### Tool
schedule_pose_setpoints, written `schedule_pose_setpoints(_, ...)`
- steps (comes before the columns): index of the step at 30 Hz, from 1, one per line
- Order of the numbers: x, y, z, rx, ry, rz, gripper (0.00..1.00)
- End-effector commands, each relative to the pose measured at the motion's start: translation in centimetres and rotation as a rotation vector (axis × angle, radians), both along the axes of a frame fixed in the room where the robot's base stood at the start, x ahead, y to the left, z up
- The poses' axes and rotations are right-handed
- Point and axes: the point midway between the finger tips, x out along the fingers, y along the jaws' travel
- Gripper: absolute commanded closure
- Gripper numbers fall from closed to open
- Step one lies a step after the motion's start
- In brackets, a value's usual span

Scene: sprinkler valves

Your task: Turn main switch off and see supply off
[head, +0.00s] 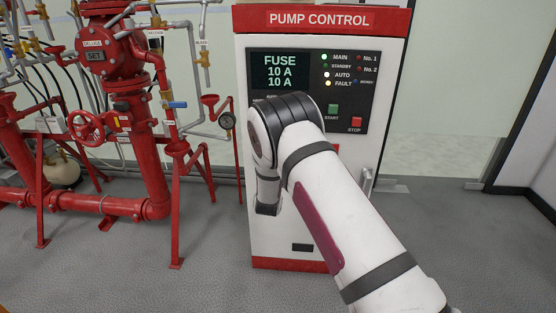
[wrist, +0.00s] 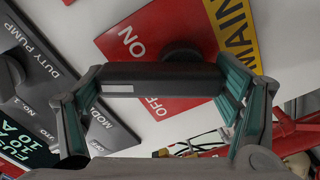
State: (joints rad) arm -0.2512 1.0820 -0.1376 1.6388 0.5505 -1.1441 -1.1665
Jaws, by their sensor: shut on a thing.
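The main switch's black handle (wrist: 160,76) crosses the middle of the wrist view, with a white stripe near its left end. It stands in front of a red plate (wrist: 185,28) marked ON and OFF, beside a yellow MAIN label (wrist: 232,28). The handle lies across the space between the two words; I cannot tell its exact setting. My gripper (wrist: 157,80) is shut on the handle, a finger at each end. In the head view my arm hides gripper and switch. On the pump control cabinet (head: 265,200), the green MAIN lamp (head: 324,57) is lit.
The cabinet display (head: 281,71) reads FUSE 10 A, 10 A. The AUTO and FAULT lamps also glow. START (head: 333,109) and STOP (head: 355,122) buttons sit beside my arm. Red valve piping (head: 145,150) stands at the left; grey floor (head: 450,240) is clear at the right.

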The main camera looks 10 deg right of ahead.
Motion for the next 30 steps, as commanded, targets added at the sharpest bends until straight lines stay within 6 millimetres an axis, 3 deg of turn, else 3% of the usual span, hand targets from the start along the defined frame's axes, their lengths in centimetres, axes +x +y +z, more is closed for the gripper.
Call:
schedule_pose_setpoints(15, 0.29, 0.76, 0.22, -0.390, 0.123, -0.001, 0.67)
schedule_pose_setpoints(30, 0.35, 0.87, 0.20, -0.505, 0.163, -0.002, 0.67)
